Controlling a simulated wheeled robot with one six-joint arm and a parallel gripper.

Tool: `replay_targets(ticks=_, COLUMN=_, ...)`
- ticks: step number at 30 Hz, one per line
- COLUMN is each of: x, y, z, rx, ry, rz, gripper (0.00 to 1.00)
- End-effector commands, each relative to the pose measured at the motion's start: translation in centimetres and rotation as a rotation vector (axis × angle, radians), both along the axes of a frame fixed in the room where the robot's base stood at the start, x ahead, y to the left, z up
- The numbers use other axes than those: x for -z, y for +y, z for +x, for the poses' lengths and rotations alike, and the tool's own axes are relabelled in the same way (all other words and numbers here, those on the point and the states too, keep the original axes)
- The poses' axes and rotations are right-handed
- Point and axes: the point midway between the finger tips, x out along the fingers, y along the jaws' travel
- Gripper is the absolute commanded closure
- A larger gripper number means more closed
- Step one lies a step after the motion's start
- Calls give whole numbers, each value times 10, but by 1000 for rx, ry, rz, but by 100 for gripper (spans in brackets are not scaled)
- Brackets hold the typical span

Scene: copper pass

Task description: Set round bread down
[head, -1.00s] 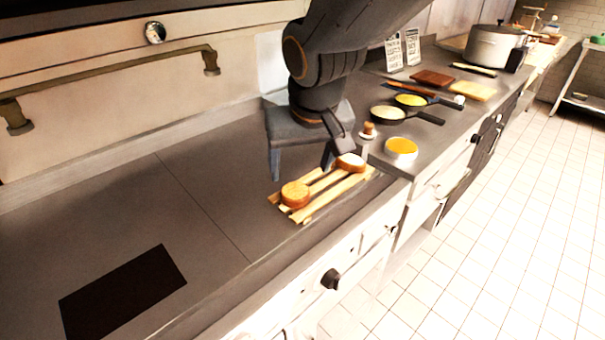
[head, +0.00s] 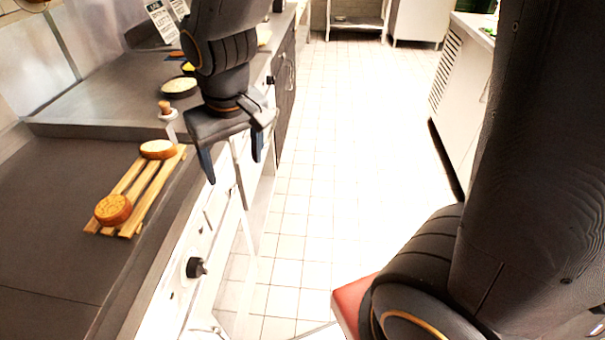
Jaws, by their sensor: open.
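A round bread (head: 113,209) with a browned top lies on the near end of a slatted wooden rack (head: 148,196). A second round bread (head: 158,149), paler on top, lies on the far end of the same rack. The rack rests on the dark grey counter near its front edge. My gripper (head: 234,168) is open and empty. It hangs to the right of the rack, apart from both breads, in front of the counter edge and over the floor side.
Behind the rack is a raised worktop (head: 110,104) with a pan (head: 180,87) and a small wooden-knobbed item (head: 166,109). A black knob (head: 196,267) sticks out from the counter front. The tiled floor (head: 350,150) is clear in the middle.

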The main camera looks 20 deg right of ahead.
Motion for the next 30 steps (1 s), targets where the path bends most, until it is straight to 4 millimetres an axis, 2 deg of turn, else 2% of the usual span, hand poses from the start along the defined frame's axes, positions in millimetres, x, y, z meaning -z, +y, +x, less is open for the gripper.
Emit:
replay_targets(ticks=1, x=10, y=-31, z=-6, rx=56, ry=26, rz=-7, gripper=30)
replay_targets(ticks=3, x=21, y=-64, z=-17, rx=116, ry=57, rz=-10, gripper=30)
replay_targets(ticks=6, x=34, y=-101, z=-34, rx=184, ry=94, rz=-11, gripper=30)
replay_targets(ticks=10, x=44, y=-129, z=-53, rx=247, ry=126, rz=-8, gripper=30)
replay_targets(ticks=15, x=49, y=-141, z=-62, rx=273, ry=142, rz=-5, gripper=30)
replay_targets(ticks=30, x=49, y=-140, z=-62, rx=272, ry=141, rz=-5, gripper=30)
